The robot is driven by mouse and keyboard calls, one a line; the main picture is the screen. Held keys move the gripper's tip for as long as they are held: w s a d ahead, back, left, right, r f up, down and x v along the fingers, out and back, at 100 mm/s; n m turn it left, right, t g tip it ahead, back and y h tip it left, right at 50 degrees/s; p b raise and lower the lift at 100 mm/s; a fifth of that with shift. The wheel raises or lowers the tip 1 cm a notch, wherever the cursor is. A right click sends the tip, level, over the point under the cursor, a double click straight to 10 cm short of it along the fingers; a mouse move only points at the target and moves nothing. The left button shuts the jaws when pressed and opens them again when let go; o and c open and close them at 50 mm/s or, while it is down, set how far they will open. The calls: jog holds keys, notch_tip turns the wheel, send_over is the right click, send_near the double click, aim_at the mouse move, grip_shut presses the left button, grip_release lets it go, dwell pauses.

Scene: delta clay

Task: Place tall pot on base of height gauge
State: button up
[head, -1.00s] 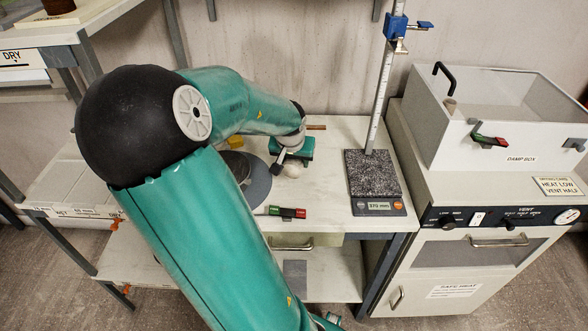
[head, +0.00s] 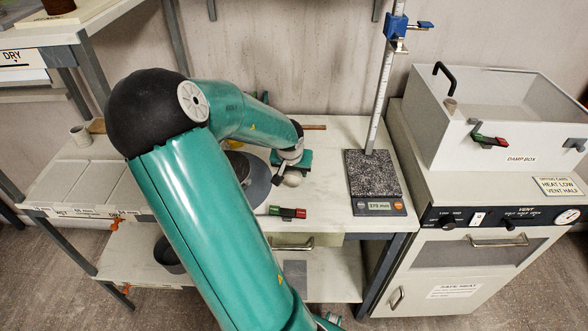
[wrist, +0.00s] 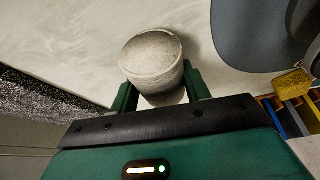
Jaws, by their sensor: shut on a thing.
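A pale grey pot (wrist: 152,62) with a round top stands between the green fingers of my gripper (wrist: 157,88) in the wrist view. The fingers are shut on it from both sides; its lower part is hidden. In the head view my gripper (head: 291,168) is over the bench, left of the height gauge, and largely hidden by my arm. The height gauge has a speckled dark base (head: 372,173), bare on top, with a display reading about 370 mm. Its upright column (head: 380,100) carries a blue slider (head: 396,28) high up. The base's speckled surface also shows at left in the wrist view (wrist: 45,103).
A grey wheel disc (head: 256,187) lies left of my gripper; a yellow sponge (wrist: 292,82) and tools are near it. The damp box (head: 505,155) stands right. Bench between gripper and gauge is clear.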

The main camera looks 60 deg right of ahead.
jog(key=o, duration=1)
jog(key=shift+a+r, duration=0.1)
jog(key=shift+r, duration=0.35)
jog(key=shift+v, duration=5.65)
jog(key=shift+a, duration=0.1)
